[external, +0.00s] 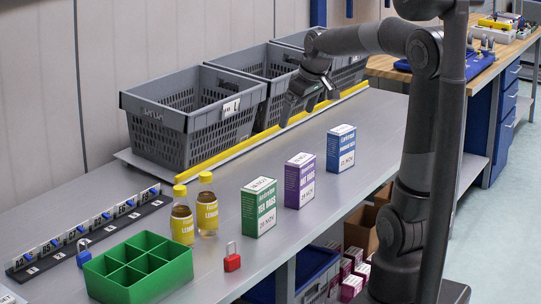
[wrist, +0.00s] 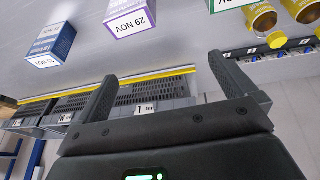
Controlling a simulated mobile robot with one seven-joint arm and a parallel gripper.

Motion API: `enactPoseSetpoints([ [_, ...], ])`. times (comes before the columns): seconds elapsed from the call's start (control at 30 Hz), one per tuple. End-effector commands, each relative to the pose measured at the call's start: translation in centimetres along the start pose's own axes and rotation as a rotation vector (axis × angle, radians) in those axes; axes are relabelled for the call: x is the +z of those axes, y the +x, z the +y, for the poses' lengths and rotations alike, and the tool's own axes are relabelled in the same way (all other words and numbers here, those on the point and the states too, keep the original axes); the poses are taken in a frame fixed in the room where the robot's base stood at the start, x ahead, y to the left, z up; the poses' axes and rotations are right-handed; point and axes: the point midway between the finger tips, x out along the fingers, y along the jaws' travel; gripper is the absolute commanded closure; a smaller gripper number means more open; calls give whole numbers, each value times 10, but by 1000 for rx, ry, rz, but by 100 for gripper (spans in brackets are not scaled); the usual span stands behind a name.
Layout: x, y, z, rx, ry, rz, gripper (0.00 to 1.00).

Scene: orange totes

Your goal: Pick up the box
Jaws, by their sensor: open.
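Three tea-type boxes stand upright in a row on the grey table: a green box (external: 259,207), a purple box (external: 299,181) and a blue box (external: 341,148). The pictures do not show which one the task names. The wrist view, turned upside down, shows the blue box (wrist: 50,44) at the upper left, the purple box (wrist: 130,17) at the top middle and part of the green box (wrist: 228,4) at the top edge. My gripper (external: 298,113) is raised above the table near the yellow strip, behind the boxes. Its fingers (wrist: 163,67) are spread with nothing between them.
Grey crates (external: 190,142) line the back behind a yellow strip (external: 255,138). Two yellow-capped bottles (external: 207,215) stand left of the green box. A green divided tray (external: 140,270), a red padlock (external: 232,262) and a blue padlock (external: 83,258) sit at the front left.

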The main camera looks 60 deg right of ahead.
Motion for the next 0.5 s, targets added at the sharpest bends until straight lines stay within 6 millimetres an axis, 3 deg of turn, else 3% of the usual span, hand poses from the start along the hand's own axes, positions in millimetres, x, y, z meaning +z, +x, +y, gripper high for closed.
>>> enactPoseSetpoints([
  [0.03, -8, 9, 24, 1, 14, -11, 0],
  [0.23, -29, 40, 116, -10, 33, -27, 0],
  [0.37, -29, 62, 182, -21, 48, -27, 0],
  [0.5, -16, 84, 251, -34, 67, -16, 0],
])
